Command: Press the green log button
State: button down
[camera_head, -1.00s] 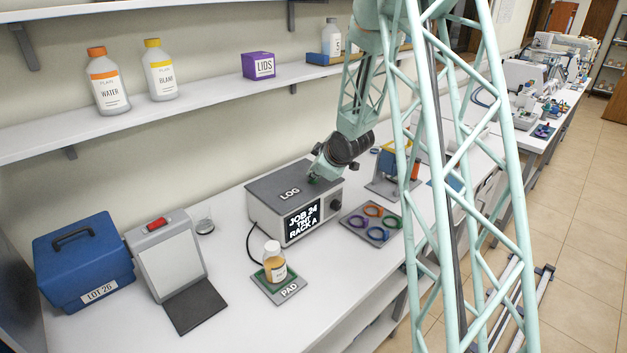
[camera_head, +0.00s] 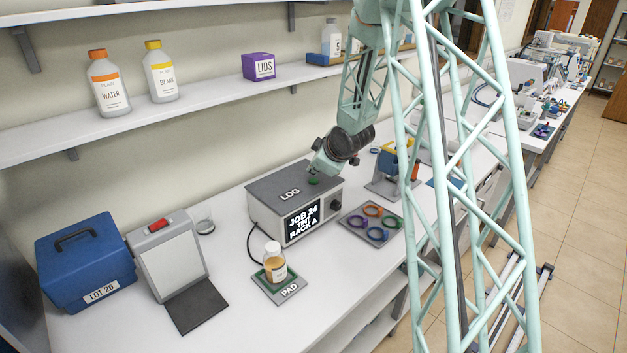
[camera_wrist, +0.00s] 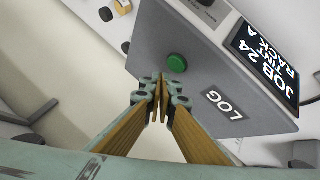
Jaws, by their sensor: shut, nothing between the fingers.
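The green log button (camera_head: 313,181) is a round button on the grey top of the log box (camera_head: 265,187), behind and to the right of the LOG label.
A bottle (camera_head: 274,264) stands on the PAD plate (camera_head: 291,290) in front of the box. A tray (camera_head: 378,241) of coloured rings lies to its right. A blue LOT 26 case (camera_head: 108,265) and a tilted panel (camera_head: 172,262) are at left. A shelf (camera_head: 215,97) runs above.

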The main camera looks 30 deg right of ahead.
aim_at(313, 182)
jog(key=shift+r+p, duration=1.25)
jog(key=shift+r, duration=0.8)
jog(key=s+a+r+m+g+h+b, duration=0.1)
jog(key=s+a+r+m+b, duration=0.15)
jog(key=s+r, duration=0.4)
jog(key=s+a+r+m+g+b, duration=0.1)
jog(key=s+a+r+b, duration=0.2)
jog(key=s, duration=0.6)
jog(key=s+a+r+m+h+b, duration=0.1)
jog(key=s+a+r, duration=0.4)
jog(key=s, duration=0.2)
jog(key=s+a+m+g+b, duration=0.1)
jog(key=s+a, duration=0.3)
jog(key=s, duration=0.8)
jog(key=s+a+f+m+g+y+b, duration=0.1)
jog(key=s+a+b, duration=0.2)
jog(key=s, duration=0.9)
jog(key=s+a+f+m+g+y+b, duration=0.1)
jog(key=s+a+m+b, duration=0.1)
jog(key=s+a, duration=0.5)
jog(key=s+b, duration=0.1)
jog(key=s, duration=0.4)
jog(key=shift+s+f, duration=0.2)
jog(key=shift+s, duration=0.05)
